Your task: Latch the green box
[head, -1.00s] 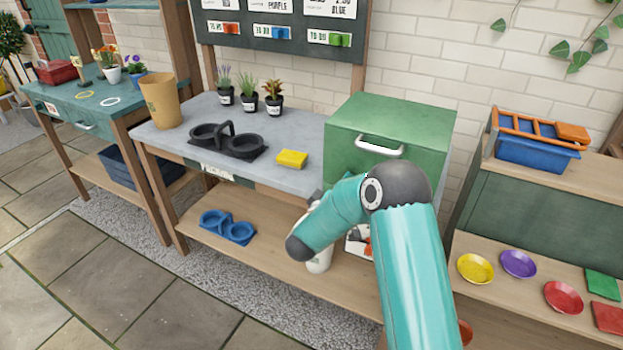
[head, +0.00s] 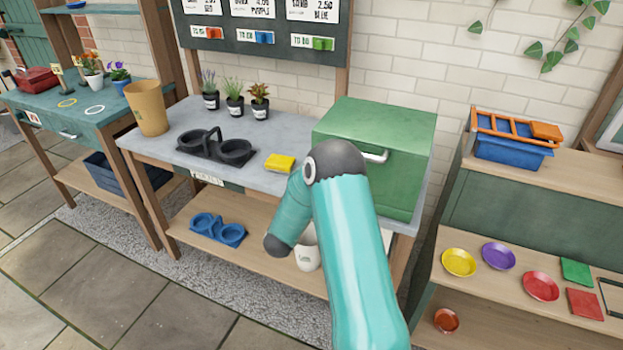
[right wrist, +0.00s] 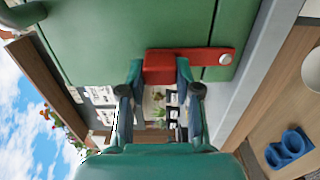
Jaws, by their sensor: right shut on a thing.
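The green box (head: 400,178) stands on the right end of the grey-topped bench, its front closed. Its pale handle (head: 377,157) is partly covered by my right arm. In the right wrist view the box's green face (right wrist: 100,35) fills the upper part. A red latch (right wrist: 205,57) lies on it, with a silver rivet at its right end, and spans a dark seam in the green surface. My right gripper (right wrist: 160,73) is shut on the latch's left end, one finger on each side. In the head view this gripper is hidden by my arm. My left gripper is out of view.
A yellow sponge-like block (head: 280,163) and a black double pot holder (head: 217,149) sit left of the box. Three small potted plants stand behind them. A blue holder (head: 218,229) is on the lower shelf. A side shelf with plates (head: 458,262) stands right.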

